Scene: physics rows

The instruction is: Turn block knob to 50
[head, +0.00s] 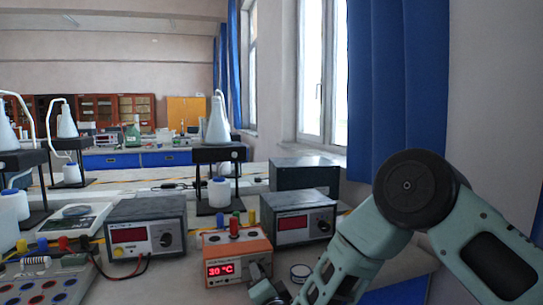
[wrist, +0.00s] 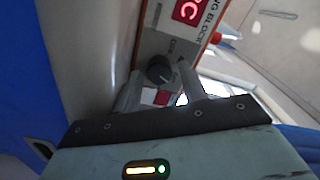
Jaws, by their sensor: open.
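The orange heating block (head: 238,257) stands on the bench in the head view, with a red display (head: 221,269) that appears to read 30 °C. Its dark round knob (wrist: 159,69) shows in the wrist view on the light front panel. My gripper (wrist: 158,84) is open, with one finger to each side of the knob in the picture. I cannot tell whether the fingers touch it. A small red and white part (wrist: 157,96) of the panel shows between the fingers. In the head view my gripper (head: 264,284) is at the block's right front, and hides the knob there.
Metered power boxes stand left (head: 145,226) and right (head: 299,216) of the block. A panel with coloured sockets (head: 45,285) is at front left. Flasks on stands are behind.

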